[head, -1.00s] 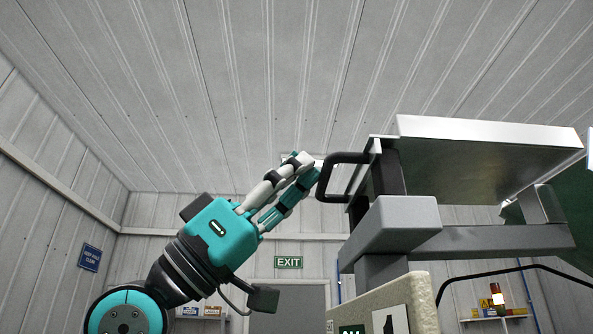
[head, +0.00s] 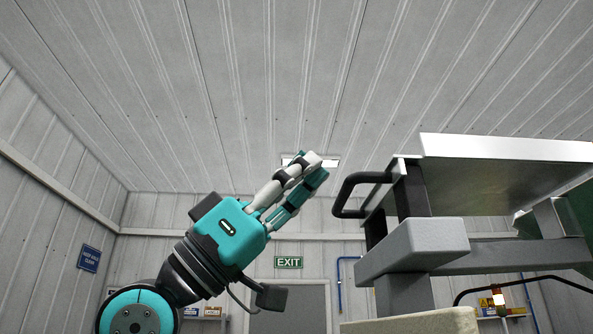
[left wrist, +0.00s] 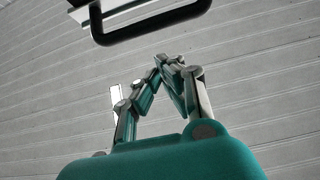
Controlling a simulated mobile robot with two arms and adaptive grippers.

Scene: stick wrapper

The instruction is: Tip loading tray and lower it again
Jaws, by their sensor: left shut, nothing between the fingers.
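The loading tray (head: 510,147) is a bright metal plate high on the machine at the right of the head view, seen from below. A black loop handle (head: 344,192) sticks out to the left at its near end. It also shows at the top of the left wrist view (left wrist: 150,20). My left gripper (head: 314,163), teal and grey, is left of the handle and apart from it. Its fingertips meet with nothing between them, also in the left wrist view (left wrist: 167,66). I cannot tell how far the tray is tilted. My right gripper is out of view.
A grey block (head: 415,242) and a metal beam (head: 490,253) sit below the tray, above a cream machine body (head: 415,322). A curved black bar (head: 520,281) is at the lower right.

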